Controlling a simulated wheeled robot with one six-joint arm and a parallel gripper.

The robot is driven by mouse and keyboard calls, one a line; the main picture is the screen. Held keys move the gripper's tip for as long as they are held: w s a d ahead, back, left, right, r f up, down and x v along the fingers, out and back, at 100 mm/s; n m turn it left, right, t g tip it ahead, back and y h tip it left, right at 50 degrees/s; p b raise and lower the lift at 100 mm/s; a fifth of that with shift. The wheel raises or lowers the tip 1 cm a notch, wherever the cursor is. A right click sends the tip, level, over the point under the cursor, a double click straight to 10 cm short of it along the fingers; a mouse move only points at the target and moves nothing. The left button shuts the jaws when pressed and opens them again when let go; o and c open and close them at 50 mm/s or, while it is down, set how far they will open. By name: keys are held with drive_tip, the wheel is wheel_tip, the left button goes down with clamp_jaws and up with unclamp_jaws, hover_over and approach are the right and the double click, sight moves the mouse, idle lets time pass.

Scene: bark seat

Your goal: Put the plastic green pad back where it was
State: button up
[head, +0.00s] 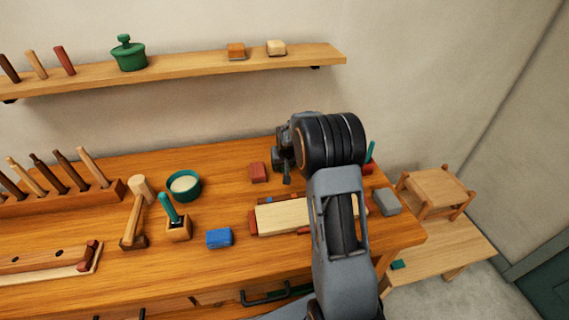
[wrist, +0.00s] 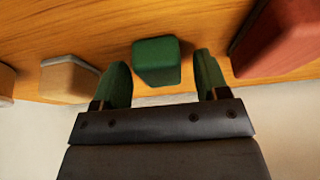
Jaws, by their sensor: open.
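A dark green block (wrist: 156,62), which looks like the green pad, rests on the orange wood surface in the wrist view. My gripper (wrist: 161,75) is open, with one green-faced finger on each side of the block. The block lies slightly beyond and between the fingertips, and I cannot tell whether either finger touches it. In the head view my gripper (head: 286,172) is low over the back of the workbench (head: 225,165), partly hidden by my arm. I cannot make out the green block there.
A red block (wrist: 284,38) and a tan block (wrist: 70,78) flank the gripper in the wrist view. A blue block (head: 219,238), a grey block (head: 386,202) and a pale board (head: 283,216) lie on the bench. A small green piece (head: 398,265) sits on the low side bench (head: 450,250).

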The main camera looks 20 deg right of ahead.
drive_tip(key=shift+s+r, duration=0.1)
drive_tip(key=shift+r, duration=0.45)
drive_tip(key=d+v, duration=0.1)
drive_tip(key=v, duration=1)
drive_tip(key=s+a+r+n, duration=0.1)
drive_tip(key=s+a, duration=0.5)
drive_tip(key=s, duration=0.6)
drive_tip(key=s+a+r+n+y, duration=0.1)
drive_tip(key=s+a, duration=0.5)
drive_tip(key=s, duration=0.7)
drive_tip(key=shift+a+g, duration=0.2)
drive_tip(key=shift+g, duration=0.2)
drive_tip(key=shift+c, duration=0.2)
